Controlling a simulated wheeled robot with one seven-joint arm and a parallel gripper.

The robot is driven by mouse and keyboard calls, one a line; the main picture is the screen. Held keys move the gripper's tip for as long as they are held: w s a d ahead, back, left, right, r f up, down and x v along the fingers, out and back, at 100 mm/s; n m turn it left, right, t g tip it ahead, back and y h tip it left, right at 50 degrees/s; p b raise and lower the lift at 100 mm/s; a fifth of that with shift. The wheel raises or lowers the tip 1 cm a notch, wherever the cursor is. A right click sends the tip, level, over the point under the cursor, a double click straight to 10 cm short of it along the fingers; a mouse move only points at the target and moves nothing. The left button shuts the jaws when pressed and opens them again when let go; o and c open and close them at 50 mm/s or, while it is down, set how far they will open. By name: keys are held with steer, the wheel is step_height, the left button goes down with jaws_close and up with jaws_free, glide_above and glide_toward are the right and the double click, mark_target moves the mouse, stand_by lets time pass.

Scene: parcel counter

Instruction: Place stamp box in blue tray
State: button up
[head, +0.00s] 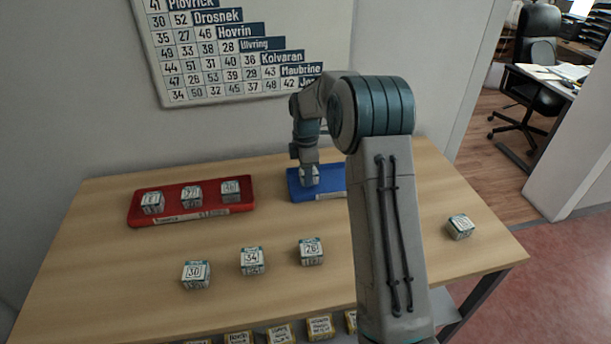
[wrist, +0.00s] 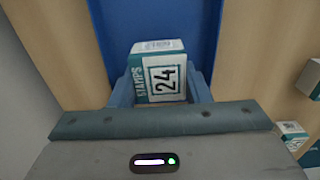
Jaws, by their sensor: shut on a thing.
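My gripper (head: 309,168) is over the blue tray (head: 296,192) at the back of the table, shut on a stamp box (head: 309,178). In the wrist view the held stamp box (wrist: 158,75) is white and teal and reads "STAMPS" and "24". It sits between the blue fingers (wrist: 160,92), with the blue tray (wrist: 188,25) behind it. I cannot tell whether the box touches the tray floor. My arm hides the right part of the tray in the head view.
A red tray (head: 222,210) at the left holds three boxes. Boxes marked 30 (head: 196,274), 34 (head: 252,261) and 26 (head: 311,252) stand in front, and another box (head: 460,227) is at the right. A number chart (head: 235,55) hangs on the wall. Yellow boxes (head: 320,327) show below the front edge.

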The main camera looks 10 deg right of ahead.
steer(key=shift+f, duration=1.05)
steer(key=shift+f, duration=0.15)
steer(key=o, duration=1)
